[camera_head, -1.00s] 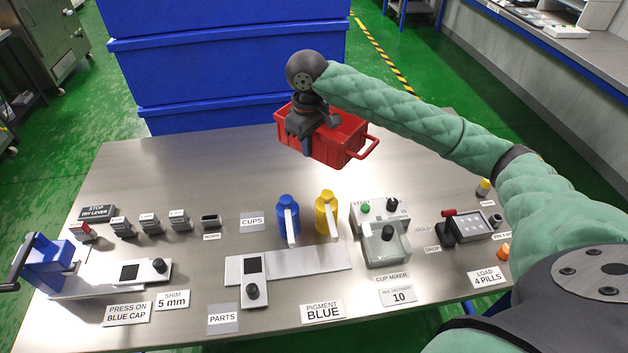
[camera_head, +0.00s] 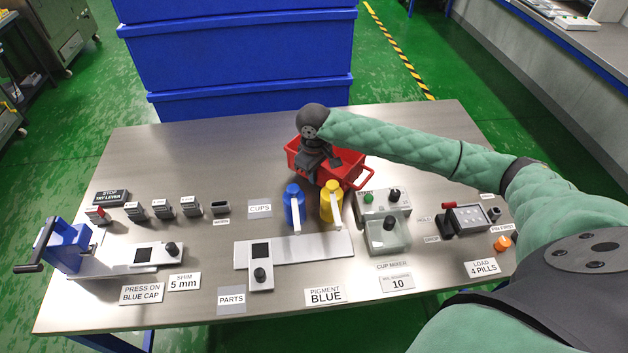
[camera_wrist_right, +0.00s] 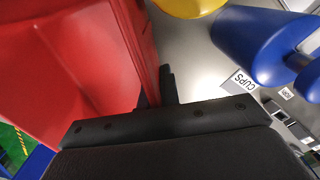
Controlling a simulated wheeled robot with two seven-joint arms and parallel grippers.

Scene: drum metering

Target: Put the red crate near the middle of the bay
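The red crate (camera_head: 348,168) is at the back middle of the steel table, behind the blue bottle (camera_head: 293,204) and the yellow bottle (camera_head: 331,202). My right gripper (camera_head: 317,168) is over the crate's left part, shut on its wall. In the right wrist view the red crate (camera_wrist_right: 85,60) fills the left side, with a dark finger (camera_wrist_right: 168,85) against the outside of its wall; the other finger is hidden. Whether the crate's base touches the table cannot be told. My left gripper is not in view.
A cup mixer (camera_head: 386,230) stands right of the bottles, and a pill loader (camera_head: 466,218) farther right. A CUPS label (camera_head: 260,208) lies left of the blue bottle. The table's back left is bare. Stacked blue bins (camera_head: 240,60) stand behind the table.

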